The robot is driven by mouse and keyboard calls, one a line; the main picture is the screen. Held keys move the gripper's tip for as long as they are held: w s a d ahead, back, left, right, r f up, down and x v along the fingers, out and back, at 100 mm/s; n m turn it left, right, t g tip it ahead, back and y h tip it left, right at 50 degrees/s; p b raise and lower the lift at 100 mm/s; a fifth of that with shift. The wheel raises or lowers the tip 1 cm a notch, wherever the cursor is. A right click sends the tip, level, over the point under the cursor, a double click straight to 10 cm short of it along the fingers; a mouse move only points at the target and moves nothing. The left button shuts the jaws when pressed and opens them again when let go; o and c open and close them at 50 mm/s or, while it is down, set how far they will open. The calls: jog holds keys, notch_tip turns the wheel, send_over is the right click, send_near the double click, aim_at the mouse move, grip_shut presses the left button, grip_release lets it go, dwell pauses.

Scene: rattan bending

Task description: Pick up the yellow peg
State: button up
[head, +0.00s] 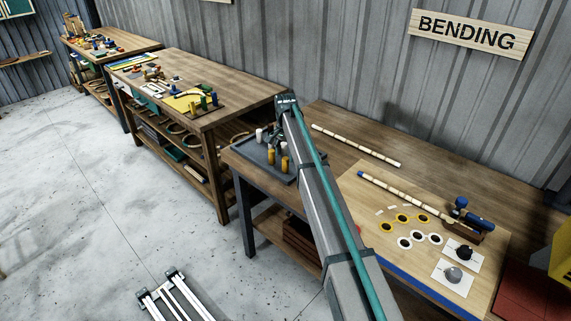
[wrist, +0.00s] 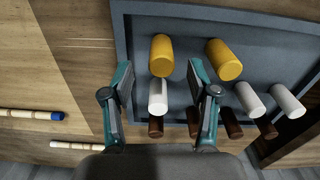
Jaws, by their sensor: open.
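Two yellow pegs stand in a dark grey tray (wrist: 190,22); in the wrist view one yellow peg (wrist: 161,55) is ahead between the lines of my fingers and the other yellow peg (wrist: 224,60) is to the right. My gripper (wrist: 160,78) is open above the tray, its fingers spread either side of a white peg (wrist: 158,97). No contact shows. In the head view the yellow pegs (head: 284,164) stand near the front of the tray (head: 247,152), and my arm partly hides the tray's right side.
More white pegs (wrist: 248,98) and several brown pegs (wrist: 232,124) share the tray. Blue-tipped rattan (head: 405,195) lies on the board to the right, beside yellow and white rings (head: 405,218). Another rattan stick (head: 355,145) lies behind.

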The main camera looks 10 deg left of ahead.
aim_at(285, 158)
jog(key=shift+w+f+p, duration=0.1)
jog(key=shift+f+p, duration=0.55)
jog(key=shift+f, duration=1.2)
jog(key=c, duration=1.1)
jog(key=shift+o, duration=0.2)
jog(key=shift+r, duration=0.1)
